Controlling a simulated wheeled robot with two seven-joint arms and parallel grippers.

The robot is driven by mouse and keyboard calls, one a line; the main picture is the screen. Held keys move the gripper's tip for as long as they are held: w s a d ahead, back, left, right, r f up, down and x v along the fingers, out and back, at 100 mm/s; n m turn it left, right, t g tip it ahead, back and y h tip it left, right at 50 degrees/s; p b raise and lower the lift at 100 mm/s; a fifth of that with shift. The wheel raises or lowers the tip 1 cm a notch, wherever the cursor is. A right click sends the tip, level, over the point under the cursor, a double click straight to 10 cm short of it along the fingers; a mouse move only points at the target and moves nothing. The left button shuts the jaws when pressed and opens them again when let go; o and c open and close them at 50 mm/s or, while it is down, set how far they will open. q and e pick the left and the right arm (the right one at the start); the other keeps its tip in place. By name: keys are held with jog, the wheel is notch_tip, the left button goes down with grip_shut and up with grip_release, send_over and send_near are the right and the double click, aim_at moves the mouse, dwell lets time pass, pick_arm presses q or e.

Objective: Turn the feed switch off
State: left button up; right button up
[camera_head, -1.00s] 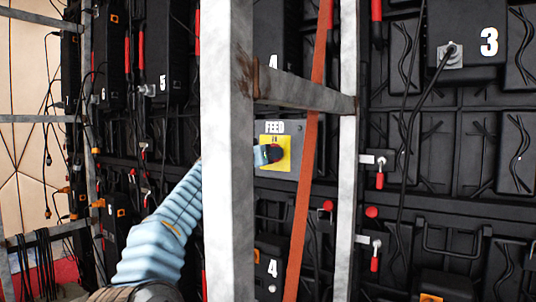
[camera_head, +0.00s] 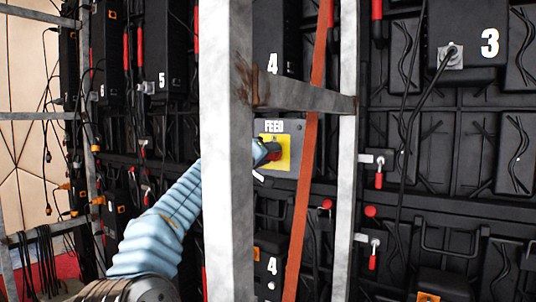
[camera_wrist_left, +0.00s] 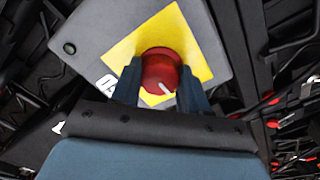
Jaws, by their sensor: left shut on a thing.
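The feed switch is a round red knob (camera_head: 273,153) on a yellow plate (camera_head: 281,160) on a grey panel (camera_head: 299,130) labelled FEED. In the left wrist view the knob (camera_wrist_left: 160,72) has a white mark on its face pointing toward the lower right of the picture. My left gripper (camera_head: 264,153) has its two fingers on either side of the knob, shut on it; the fingers also show in the left wrist view (camera_wrist_left: 160,85). In the head view the gripper and a post hide part of the panel. My right gripper is in neither view.
A thick pale metal post (camera_head: 228,180) stands in front of my left forearm, with a crossbar (camera_head: 305,96) above the switch. An orange strap (camera_head: 304,190) runs down just right of the panel. Black cabinets and hanging cables (camera_head: 402,150) fill the wall behind.

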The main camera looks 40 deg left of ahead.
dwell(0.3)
pick_arm(q)
jog(key=o, duration=1.1)
jog(key=shift+c, duration=0.2)
jog(key=s+d+b, duration=0.1)
jog(key=s+b, duration=0.3)
jog(key=s, duration=0.9)
jog(key=shift+s+d+b, duration=0.25)
jog(key=shift+s+b, duration=0.15)
